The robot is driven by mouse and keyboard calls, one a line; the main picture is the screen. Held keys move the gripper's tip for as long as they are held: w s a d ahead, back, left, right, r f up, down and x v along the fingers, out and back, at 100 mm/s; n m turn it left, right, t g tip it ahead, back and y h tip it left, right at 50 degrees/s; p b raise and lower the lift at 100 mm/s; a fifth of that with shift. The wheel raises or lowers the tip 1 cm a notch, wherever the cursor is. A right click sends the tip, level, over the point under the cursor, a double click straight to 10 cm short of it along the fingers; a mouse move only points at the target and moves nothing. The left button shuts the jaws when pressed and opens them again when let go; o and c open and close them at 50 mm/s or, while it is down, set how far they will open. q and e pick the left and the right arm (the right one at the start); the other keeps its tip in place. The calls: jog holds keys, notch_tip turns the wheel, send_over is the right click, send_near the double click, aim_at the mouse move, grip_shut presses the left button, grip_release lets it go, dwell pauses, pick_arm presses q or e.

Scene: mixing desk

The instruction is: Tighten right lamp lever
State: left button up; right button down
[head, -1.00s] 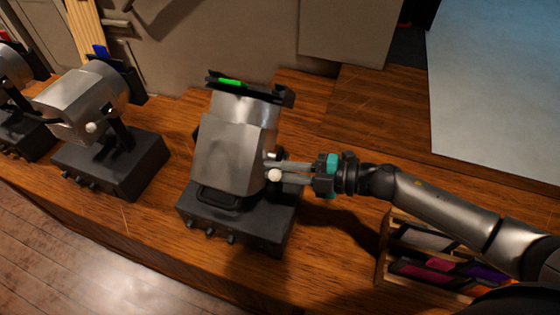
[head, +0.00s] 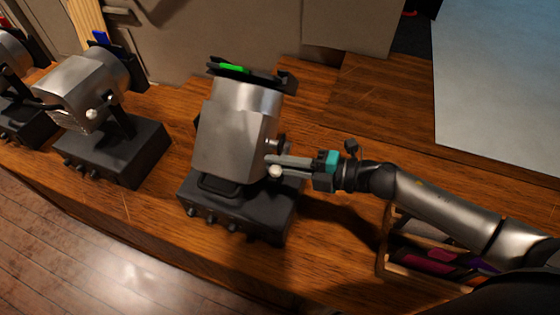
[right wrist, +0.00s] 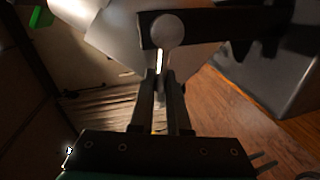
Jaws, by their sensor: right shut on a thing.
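The right lamp (head: 225,140) is a silver housing on a dark base (head: 238,212) with a green piece (head: 232,68) at its top. Its lever, with a pale round knob (head: 275,171), sits on the lamp's right side. My right gripper (head: 277,164) reaches in from the right, with its fingers at the lever. In the right wrist view the fingers (right wrist: 161,85) are close together on the thin lever (right wrist: 159,60), below the round knob (right wrist: 167,30). The fingers hide part of the lever. My left gripper is not in view.
Another silver lamp (head: 85,90) with a blue piece stands to the left, and a third lamp (head: 15,65) is at the left edge. A wooden box (head: 385,255) with coloured pieces sits below my right arm. Desk space between box and lamp is clear.

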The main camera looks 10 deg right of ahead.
jog(key=c, duration=0.8)
grip_release()
jog(key=shift+s+a, duration=0.25)
jog(key=shift+s, duration=0.05)
jog(key=shift+w, duration=0.1)
jog(key=shift+d, duration=0.1)
jog(key=shift+b+v, duration=0.45)
jog(key=shift+v, duration=7.15)
jog(key=shift+w+f, duration=0.1)
